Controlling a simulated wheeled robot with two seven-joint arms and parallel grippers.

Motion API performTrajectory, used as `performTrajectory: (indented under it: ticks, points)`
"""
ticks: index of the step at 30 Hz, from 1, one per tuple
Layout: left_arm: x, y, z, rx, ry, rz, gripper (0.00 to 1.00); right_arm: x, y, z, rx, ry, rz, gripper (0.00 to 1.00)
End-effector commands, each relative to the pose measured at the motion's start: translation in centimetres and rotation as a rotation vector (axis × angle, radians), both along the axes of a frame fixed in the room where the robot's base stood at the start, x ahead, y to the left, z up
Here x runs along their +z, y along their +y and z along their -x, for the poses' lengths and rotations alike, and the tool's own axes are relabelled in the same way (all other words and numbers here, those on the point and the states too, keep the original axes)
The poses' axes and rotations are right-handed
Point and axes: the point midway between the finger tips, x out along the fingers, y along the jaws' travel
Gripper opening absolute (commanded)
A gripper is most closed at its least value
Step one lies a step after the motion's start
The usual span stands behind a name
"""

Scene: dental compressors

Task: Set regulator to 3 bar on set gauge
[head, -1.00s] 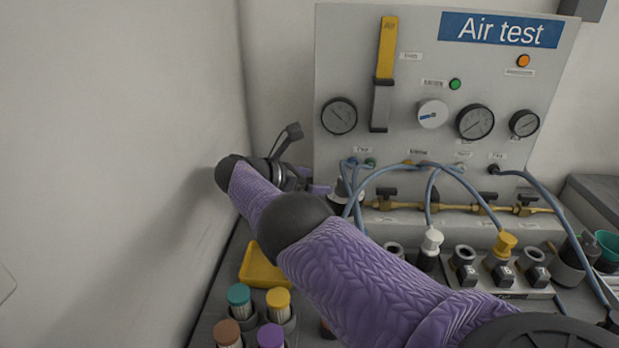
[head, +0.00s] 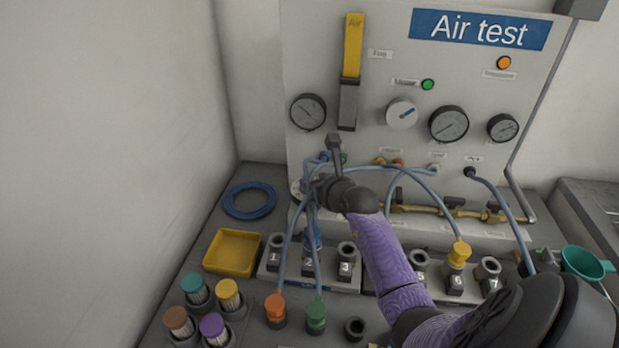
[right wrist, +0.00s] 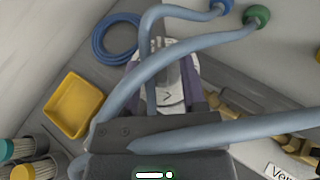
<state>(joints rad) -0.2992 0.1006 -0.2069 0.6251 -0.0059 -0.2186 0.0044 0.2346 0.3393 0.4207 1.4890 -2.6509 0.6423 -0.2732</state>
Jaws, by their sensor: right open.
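The air test panel (head: 372,60) carries black-rimmed gauges: one at left (head: 308,112), a larger one (head: 449,124) and a small one at right (head: 503,127). The gauge labels and readings are too small to read. My right gripper (head: 314,187) is at the panel's lower left, among blue hoses. In the right wrist view, its purple fingers (right wrist: 165,78) are open on either side of a white part with a dark arrow-like mark (right wrist: 172,97). I cannot tell whether they touch it. Hoses partly hide it.
Blue hoses (head: 405,178) loop across the panel's front. Numbered sockets, a yellow tray (head: 232,252), a coiled blue hose (head: 249,200) and capped containers (head: 228,294) stand on the bench. A wall is at left. A green funnel (head: 587,263) is at right.

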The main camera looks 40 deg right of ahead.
Motion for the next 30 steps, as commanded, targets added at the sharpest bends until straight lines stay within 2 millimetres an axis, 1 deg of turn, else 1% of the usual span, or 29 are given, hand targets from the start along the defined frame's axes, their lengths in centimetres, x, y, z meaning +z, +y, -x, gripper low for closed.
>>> performTrajectory:
  ticks: [1, 3, 7, 11, 17, 18, 20, 21, 23, 24, 25, 26, 30]
  points:
    - [-1.1, 0.1, 0.2, 0.000, 0.005, -0.001, 0.59, -1.0, -0.3, -1.0, 0.000, 0.000, -0.001, 0.53]
    - [-1.8, 0.1, 0.4, 0.000, 0.008, -0.001, 0.59, -1.4, -0.6, -2.1, 0.000, -0.001, 0.000, 0.53]
    - [-2.7, 0.2, 0.7, -0.002, 0.015, -0.002, 0.59, -1.9, -1.0, -3.7, 0.000, 0.000, 0.001, 0.53]
    - [-2.9, 0.4, 0.9, -0.002, 0.021, -0.005, 0.59, -1.9, -1.1, -4.3, 0.001, -0.002, 0.001, 0.53]
    - [-2.7, 0.5, 1.2, -0.003, 0.026, -0.007, 0.59, -1.8, -1.1, -4.4, 0.002, -0.003, 0.002, 0.53]
    - [-2.7, 0.5, 1.3, -0.003, 0.027, -0.008, 0.59, -1.8, -1.1, -4.4, 0.001, -0.003, 0.001, 0.51]
    - [-2.7, 0.5, 1.3, -0.003, 0.028, -0.008, 0.59, -1.8, -1.1, -4.4, 0.001, -0.003, 0.001, 0.38]
    - [-2.7, 0.5, 1.3, -0.003, 0.028, -0.008, 0.59, -1.8, -1.1, -4.4, 0.002, -0.003, 0.001, 0.30]
    - [-2.7, 0.6, 1.3, -0.002, 0.029, -0.009, 0.59, -1.8, -1.1, -4.3, 0.002, -0.002, 0.001, 0.17]
    - [-2.7, 0.6, 1.3, -0.002, 0.029, -0.009, 0.59, -1.8, -1.1, -4.3, 0.002, -0.003, 0.001, 0.08]
    - [-2.7, 0.6, 1.3, -0.002, 0.029, -0.009, 0.59, -1.8, -1.1, -4.3, 0.002, -0.002, 0.001, 0.02]
    - [-2.7, 0.6, 1.3, -0.002, 0.029, -0.009, 0.59, -1.8, -1.1, -4.3, 0.002, -0.002, 0.001, 0.00]
    - [-2.7, 0.6, 1.3, -0.002, 0.029, -0.009, 0.59, -1.8, -1.1, -4.3, 0.002, -0.002, 0.001, 0.00]
